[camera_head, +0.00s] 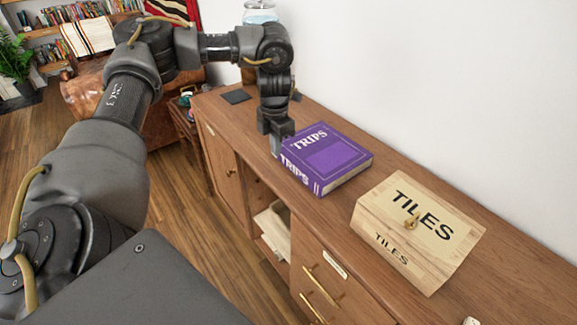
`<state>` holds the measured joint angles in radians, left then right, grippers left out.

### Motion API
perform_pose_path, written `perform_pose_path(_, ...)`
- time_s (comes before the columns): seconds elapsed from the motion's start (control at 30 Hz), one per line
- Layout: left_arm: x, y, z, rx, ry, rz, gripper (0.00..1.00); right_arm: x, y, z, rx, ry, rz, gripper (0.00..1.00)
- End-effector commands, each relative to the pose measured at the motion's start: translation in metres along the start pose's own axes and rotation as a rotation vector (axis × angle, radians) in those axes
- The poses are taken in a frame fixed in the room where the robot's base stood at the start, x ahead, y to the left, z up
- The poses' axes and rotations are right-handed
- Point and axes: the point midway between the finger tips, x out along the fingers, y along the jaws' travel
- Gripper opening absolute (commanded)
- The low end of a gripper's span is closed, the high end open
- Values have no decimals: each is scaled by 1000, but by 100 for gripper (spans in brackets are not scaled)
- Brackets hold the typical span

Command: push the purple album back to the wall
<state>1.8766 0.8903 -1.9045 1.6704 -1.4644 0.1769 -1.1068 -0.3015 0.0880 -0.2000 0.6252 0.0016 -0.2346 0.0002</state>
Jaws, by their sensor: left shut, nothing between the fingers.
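The purple album (335,158), marked "TRIPS" on its cover and spine, lies flat on top of the wooden sideboard (470,268). A strip of bare wood shows between the album and the white wall (430,90). My left gripper (277,148) points down at the album's left end, close to the front spine corner. It is shut and empty. I cannot tell whether the fingertips touch the album. My right gripper is not in view.
A wooden box (415,230) marked "TILES" stands to the right of the album. A dark flat square (236,97) lies near the sideboard's far left end, and a glass jar (260,12) stands behind my arm. Papers (274,228) sit in an open compartment below.

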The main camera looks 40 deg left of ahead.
Motion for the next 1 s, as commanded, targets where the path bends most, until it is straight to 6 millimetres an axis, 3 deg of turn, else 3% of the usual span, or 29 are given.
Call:
perform_pose_path(0.33,8,-2,0,-55,0,-6,0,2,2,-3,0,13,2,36)
perform_pose_path(0.47,27,-2,0,-55,2,-8,0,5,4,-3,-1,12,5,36)
perform_pose_path(0.7,78,-3,0,-55,2,-8,0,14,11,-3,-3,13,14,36)
perform_pose_path(0.83,99,-2,0,-54,2,-5,0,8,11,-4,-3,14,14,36)
perform_pose_path(1.0,98,-1,25,-54,-3,-4,0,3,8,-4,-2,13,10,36)
